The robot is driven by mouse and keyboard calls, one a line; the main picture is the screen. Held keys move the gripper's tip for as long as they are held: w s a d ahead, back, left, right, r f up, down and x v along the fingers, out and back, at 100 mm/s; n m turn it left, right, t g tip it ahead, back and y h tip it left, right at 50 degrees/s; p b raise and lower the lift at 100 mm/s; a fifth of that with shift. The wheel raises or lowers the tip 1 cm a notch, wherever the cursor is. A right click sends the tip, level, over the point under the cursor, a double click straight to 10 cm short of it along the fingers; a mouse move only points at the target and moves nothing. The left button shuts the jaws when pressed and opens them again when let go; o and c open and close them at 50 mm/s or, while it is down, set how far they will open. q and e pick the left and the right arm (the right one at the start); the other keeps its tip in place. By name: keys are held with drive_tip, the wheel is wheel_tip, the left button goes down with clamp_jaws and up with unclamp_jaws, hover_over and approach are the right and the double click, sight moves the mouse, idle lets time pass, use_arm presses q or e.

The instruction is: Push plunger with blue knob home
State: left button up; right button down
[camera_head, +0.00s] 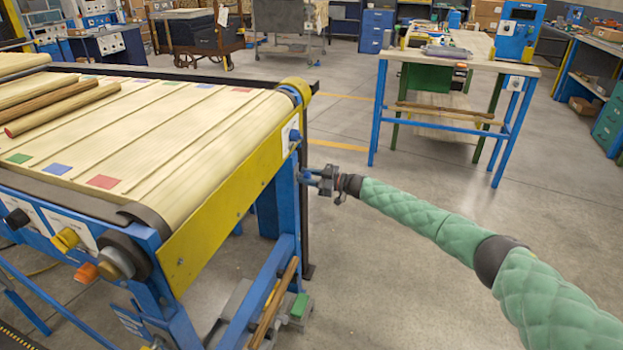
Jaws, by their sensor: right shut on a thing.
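How far the knob's plunger sticks out cannot be told from here. My left gripper is not in view.
Turned wooden rods (60,108) lie on the belt. A workbench (460,50) stands behind; the floor between is clear.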

drive_tip(key=shift+r, duration=0.1)
drive_tip(key=c, duration=1.4)
unclamp_jaws()
drive_tip(key=shift+a, duration=0.1)
drive_tip(key=shift+c, duration=0.2)
drive_tip(key=o, duration=0.4)
drive_tip(key=shift+w+a, duration=0.1)
drive_tip(key=shift+a, duration=0.05)
drive_tip(key=shift+d, duration=0.5)
drive_tip(key=v, duration=0.7)
